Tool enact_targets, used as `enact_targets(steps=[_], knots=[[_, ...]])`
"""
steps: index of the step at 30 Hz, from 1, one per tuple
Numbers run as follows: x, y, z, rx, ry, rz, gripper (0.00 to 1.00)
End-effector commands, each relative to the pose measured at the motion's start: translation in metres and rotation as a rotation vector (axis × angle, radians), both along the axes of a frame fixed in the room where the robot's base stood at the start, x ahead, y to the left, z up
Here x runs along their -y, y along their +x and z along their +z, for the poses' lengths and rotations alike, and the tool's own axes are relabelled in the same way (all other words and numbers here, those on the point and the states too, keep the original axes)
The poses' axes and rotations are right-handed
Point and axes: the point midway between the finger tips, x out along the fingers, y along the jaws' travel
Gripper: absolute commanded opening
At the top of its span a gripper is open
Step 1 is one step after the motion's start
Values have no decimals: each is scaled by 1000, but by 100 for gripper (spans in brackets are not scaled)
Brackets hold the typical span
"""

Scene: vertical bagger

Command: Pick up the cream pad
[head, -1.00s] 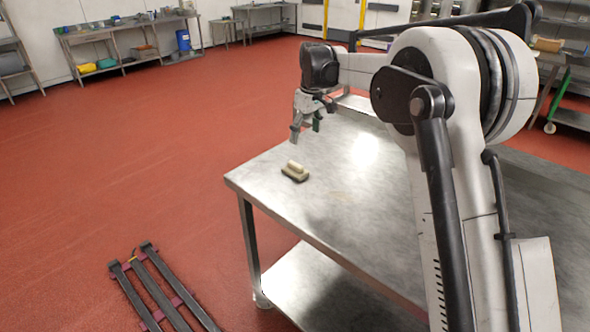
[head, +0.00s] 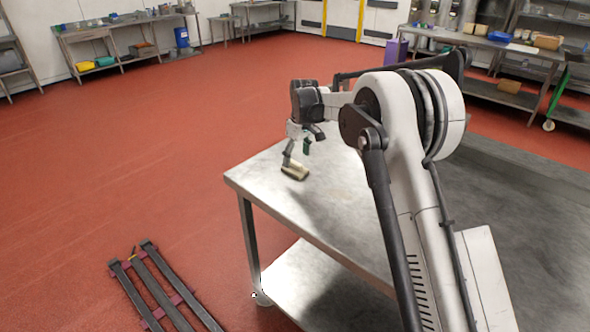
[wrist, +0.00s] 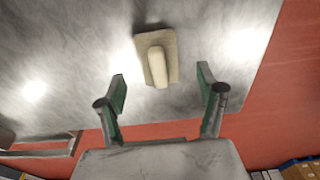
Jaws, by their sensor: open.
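The cream pad (head: 295,172) lies on the steel table near its far left corner. It has a flat base and a raised bar-shaped grip. In the wrist view the pad (wrist: 171,46) lies beyond my fingertips, roughly centred between them. My gripper (head: 297,158) is open, above and very close to the pad in the head view, with one finger overlapping it in the picture. In the wrist view the gripper (wrist: 162,80) shows two green-padded fingers wide apart with nothing between them. I cannot tell whether a finger touches the pad.
The steel table (head: 270,205) is otherwise bare around the pad. Its edge shows close to the pad, with red floor beyond. A dark rail frame (head: 160,285) lies on the floor at the lower left. Benches and shelves stand far back.

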Motion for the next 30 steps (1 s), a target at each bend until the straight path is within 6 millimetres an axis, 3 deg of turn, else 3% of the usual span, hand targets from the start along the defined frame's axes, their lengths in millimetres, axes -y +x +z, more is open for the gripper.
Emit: enact_targets(steps=[12, 20, 30], knots=[[-5, 7, -46, 0, 0, 0, 70], [-6, 7, -50, 0, 0, 0, 70], [-6, 7, -50, 0, 0, 0, 24]])
